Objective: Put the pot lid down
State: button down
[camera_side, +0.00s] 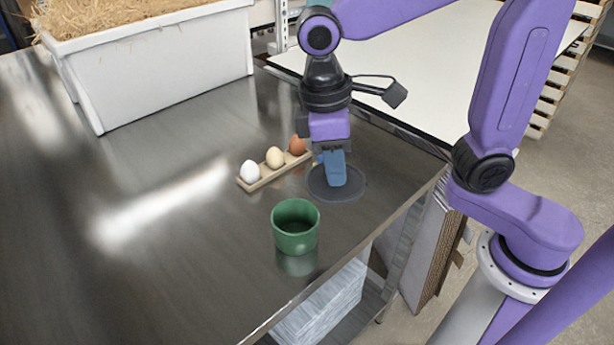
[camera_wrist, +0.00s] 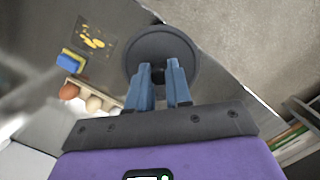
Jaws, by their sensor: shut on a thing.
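The pot lid is a dark grey round disc (camera_side: 338,196) below my gripper in the side view. It also shows beyond my fingertips in the wrist view (camera_wrist: 162,44). My gripper (camera_side: 336,180), with blue fingers, points down at the lid's middle and is shut on it; in the wrist view the fingers (camera_wrist: 160,78) reach over the disc. The grip point itself is hidden. The lid looks level and low over the steel table, but I cannot tell whether it touches. A green pot (camera_side: 295,228), open at the top, stands in front and to the left of the lid.
A wooden holder (camera_side: 262,183) with three eggs (camera_side: 275,157) lies left of my gripper. A blue and yellow sponge (camera_wrist: 70,60) and a patch of yellow spots (camera_wrist: 93,40) show in the wrist view. A white straw-filled bin (camera_side: 165,75) stands behind. The table's left is clear.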

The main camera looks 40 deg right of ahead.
jog(key=s+d+r, duration=0.3)
jog(key=s+d, duration=0.1)
jog(key=s, duration=0.2)
jog(key=w+a+f, duration=0.4)
jog(key=w+f, duration=0.1)
jog(key=w, duration=0.2)
jog(key=w+a+f, duration=0.4)
jog(key=w+a, duration=0.1)
jog(key=w, duration=0.2)
jog(key=w+a+f, duration=0.4)
jog(key=w+f, duration=0.1)
jog(key=w, duration=0.2)
jog(key=shift+w+a+f, duration=0.25)
jog(key=shift+a+f, duration=0.05)
jog(key=shift+a, duration=0.05)
jog(key=shift+w+a+f, duration=0.25)
jog(key=shift+w+f, duration=0.05)
jog(key=shift+f, duration=0.2)
jog(key=shift+w+f, duration=0.1)
jog(key=shift+f, duration=1.5)
jog(key=shift+f, duration=0.15)
jog(key=c, duration=1)
grip_release()
jog(key=shift+c, duration=0.2)
